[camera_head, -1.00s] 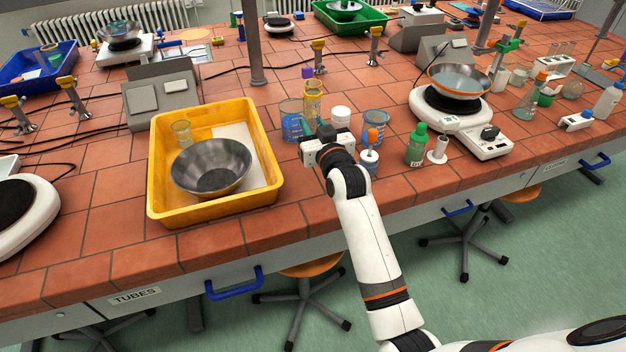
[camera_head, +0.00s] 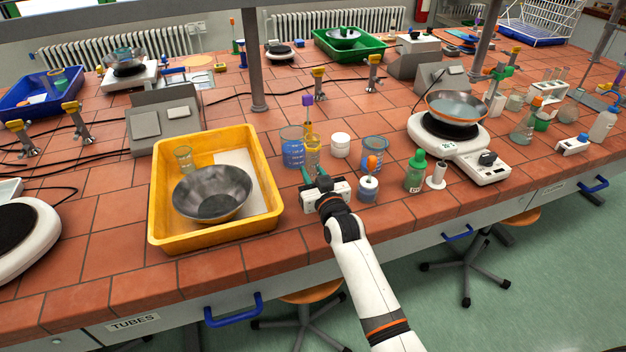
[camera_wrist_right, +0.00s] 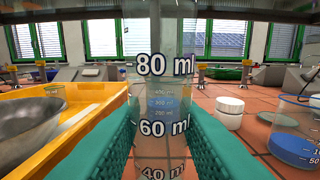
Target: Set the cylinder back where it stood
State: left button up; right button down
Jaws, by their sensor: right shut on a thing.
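The cylinder (camera_head: 312,150) is a tall clear measuring cylinder, yellowish in the head view. In the right wrist view the cylinder (camera_wrist_right: 165,110) stands upright between my teal fingers, with large 40, 60 and 80 ml marks. My right gripper (camera_head: 317,180) is shut on it, near the bench's front edge, between the yellow tray and the orange-topped bottle. The cylinder's foot is hidden behind the gripper, so I cannot tell whether it touches the tiles. My left gripper is not in view.
The yellow tray (camera_head: 163,205) with a metal bowl (camera_head: 212,193) is to the left. A blue-filled beaker (camera_head: 291,150) stands just behind the cylinder. A white jar (camera_head: 340,145), another beaker (camera_head: 375,150), the orange-topped bottle (camera_head: 368,187) and a green bottle (camera_head: 415,172) stand to the right.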

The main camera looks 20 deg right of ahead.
jog(key=shift+f+p, duration=0.35)
jog(key=shift+f, duration=0.7)
jog(key=shift+f, duration=0.1)
jog(key=shift+f, duration=0.15)
jog(key=c, duration=1.1)
grip_release()
jog(key=shift+b, duration=0.3)
